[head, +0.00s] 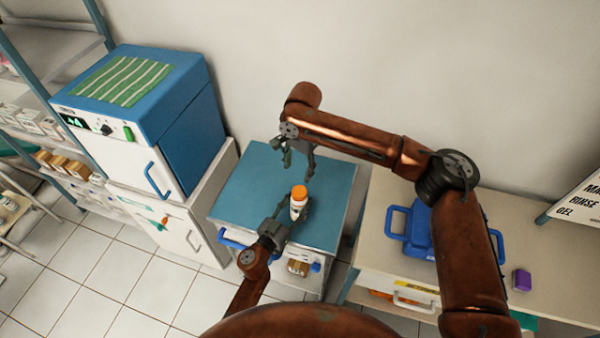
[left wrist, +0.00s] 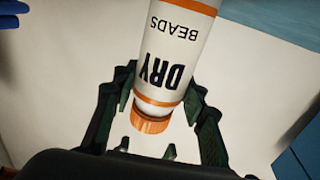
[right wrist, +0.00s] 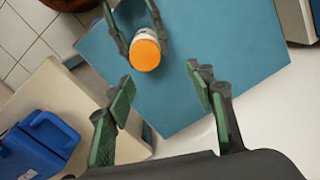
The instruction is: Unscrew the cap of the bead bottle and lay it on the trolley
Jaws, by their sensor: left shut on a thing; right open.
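The bead bottle (head: 298,209) is white with an orange cap (head: 299,191) on its top. My left gripper (head: 291,215) is shut on the bottle's body, over the blue-topped trolley (head: 327,178). I cannot tell whether the bottle touches the trolley top. In the left wrist view the label of the bottle (left wrist: 180,52) reads DRY BEADS upside down, and the ridged cap (left wrist: 151,120) is on it. My right gripper (head: 298,150) is open and empty, above and behind the bottle. In the right wrist view the cap (right wrist: 145,54) appears from above, beyond my open fingers and apart from them.
A blue box-shaped device (head: 185,130) stands on a white cabinet at the left. A beige counter (head: 378,240) at the right carries a blue case (head: 412,226) and a purple block (head: 522,280). The trolley top around the bottle is clear. A wall is behind.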

